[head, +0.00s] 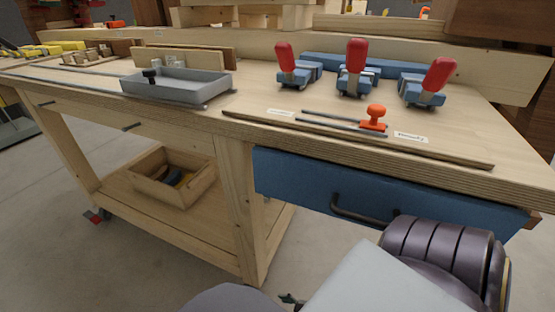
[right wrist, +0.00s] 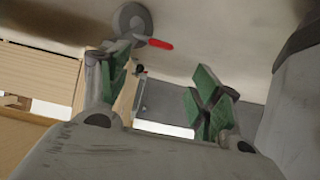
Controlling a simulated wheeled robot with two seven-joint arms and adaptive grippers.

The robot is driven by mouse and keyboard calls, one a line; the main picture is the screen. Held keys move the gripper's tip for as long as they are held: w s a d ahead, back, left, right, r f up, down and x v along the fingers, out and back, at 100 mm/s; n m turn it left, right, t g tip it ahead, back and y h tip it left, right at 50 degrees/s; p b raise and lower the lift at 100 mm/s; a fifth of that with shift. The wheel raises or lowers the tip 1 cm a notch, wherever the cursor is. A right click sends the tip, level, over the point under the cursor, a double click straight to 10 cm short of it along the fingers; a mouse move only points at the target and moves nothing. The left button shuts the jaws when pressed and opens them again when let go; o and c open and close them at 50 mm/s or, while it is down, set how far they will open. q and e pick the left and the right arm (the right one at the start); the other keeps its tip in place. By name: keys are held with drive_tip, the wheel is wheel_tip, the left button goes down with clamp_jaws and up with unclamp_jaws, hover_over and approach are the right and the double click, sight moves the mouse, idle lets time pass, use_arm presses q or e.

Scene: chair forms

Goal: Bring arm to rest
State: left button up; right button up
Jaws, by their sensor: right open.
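My right gripper (right wrist: 160,85) shows in the right wrist view with its two green-padded fingers spread apart and nothing between them. In the head view, part of my arm fills the lower right, in front of the workbench (head: 330,105) and its blue drawer (head: 300,178). The gripper's fingers are not clearly visible there. It appears to be below the bench top and clear of the things on it. My left gripper is in neither view.
Red-handled clamps (head: 355,70) and an orange knob (head: 376,115) sit on the bench top. A grey tray (head: 178,88) stands left of them. A wooden box (head: 165,180) sits on the lower shelf. A round wheel-like part with a red lever (right wrist: 160,44) shows beyond the fingers.

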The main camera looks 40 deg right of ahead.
drive_tip(key=shift+a, duration=0.1)
drive_tip(key=w+a+r+g+h, duration=0.1)
drive_tip(key=w+a+r+g, duration=0.1)
drive_tip(key=w+a+r, duration=0.3)
drive_tip(key=w+a+r+g, duration=0.2)
drive_tip(key=w+a+r, duration=0.1)
drive_tip(key=a+r, duration=0.35)
use_arm(q)
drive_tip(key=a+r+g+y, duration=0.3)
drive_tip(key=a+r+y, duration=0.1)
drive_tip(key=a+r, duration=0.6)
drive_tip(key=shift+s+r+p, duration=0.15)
drive_tip(key=shift+p, duration=0.25)
use_arm(e)
drive_tip(key=s+d+r+m+g+h, duration=0.1)
drive_tip(key=s+d+r, duration=0.1)
drive_tip(key=r, duration=0.8)
drive_tip(key=s+d+r+m+g+h, duration=0.1)
drive_tip(key=s+d+r+g+h, duration=0.1)
drive_tip(key=r, duration=0.8)
drive_tip(key=shift+s+r+g, duration=0.2)
drive_tip(key=shift+s+g, duration=0.1)
drive_tip(key=shift+s, duration=0.45)
use_arm(q)
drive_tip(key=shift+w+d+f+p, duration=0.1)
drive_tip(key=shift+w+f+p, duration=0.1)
drive_tip(key=shift+p, duration=0.35)
use_arm(e)
drive_tip(key=shift+w+f, duration=0.2)
